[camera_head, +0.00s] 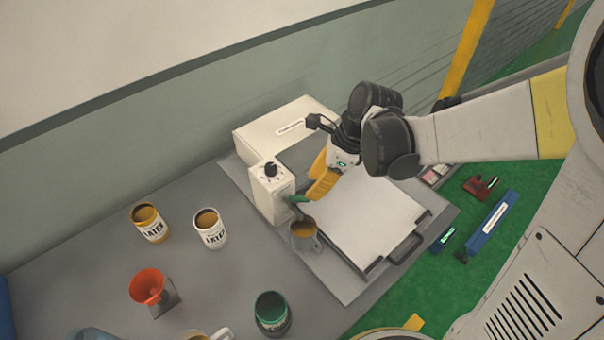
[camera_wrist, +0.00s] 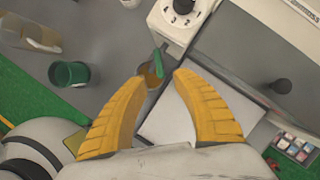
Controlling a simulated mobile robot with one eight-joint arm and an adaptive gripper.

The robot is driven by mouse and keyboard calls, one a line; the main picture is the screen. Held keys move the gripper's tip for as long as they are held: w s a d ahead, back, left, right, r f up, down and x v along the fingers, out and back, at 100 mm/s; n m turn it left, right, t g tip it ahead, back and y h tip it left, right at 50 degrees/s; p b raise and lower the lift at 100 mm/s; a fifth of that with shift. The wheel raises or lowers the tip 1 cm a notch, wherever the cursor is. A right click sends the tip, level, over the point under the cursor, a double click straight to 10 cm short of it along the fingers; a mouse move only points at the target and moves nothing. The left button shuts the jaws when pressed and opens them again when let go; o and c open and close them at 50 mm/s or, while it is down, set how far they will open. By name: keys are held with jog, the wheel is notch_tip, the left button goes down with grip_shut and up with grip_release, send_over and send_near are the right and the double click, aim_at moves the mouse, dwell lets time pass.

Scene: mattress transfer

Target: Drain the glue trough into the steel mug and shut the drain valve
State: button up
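A steel mug (camera_head: 304,238) stands under a dark spout (camera_head: 304,220) at the front of a white dial box (camera_head: 271,192); something amber shows inside it. The mug also shows in the wrist view (camera_wrist: 151,83), partly behind a finger. A green valve lever (camera_head: 298,198) sticks out of the box beside the spout and shows in the wrist view (camera_wrist: 159,64). The glue trough's inside cannot be made out. My gripper (camera_head: 312,190) is open, its yellow fingers apart and empty. In the wrist view the lever lies just beyond the gap between the fingertips (camera_wrist: 160,76).
Two latex cans (camera_head: 150,224) (camera_head: 210,231), an orange funnel (camera_head: 148,287) and a green can (camera_head: 271,313) stand on the grey table (camera_head: 80,245). A white plate (camera_head: 365,215) lies right of the mug. A blue tool (camera_head: 487,228) lies on the green mat at right.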

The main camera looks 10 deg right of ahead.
aim_at(304, 197)
jog(key=b+x, duration=0.1)
jog(key=x, duration=0.5)
grip_shut()
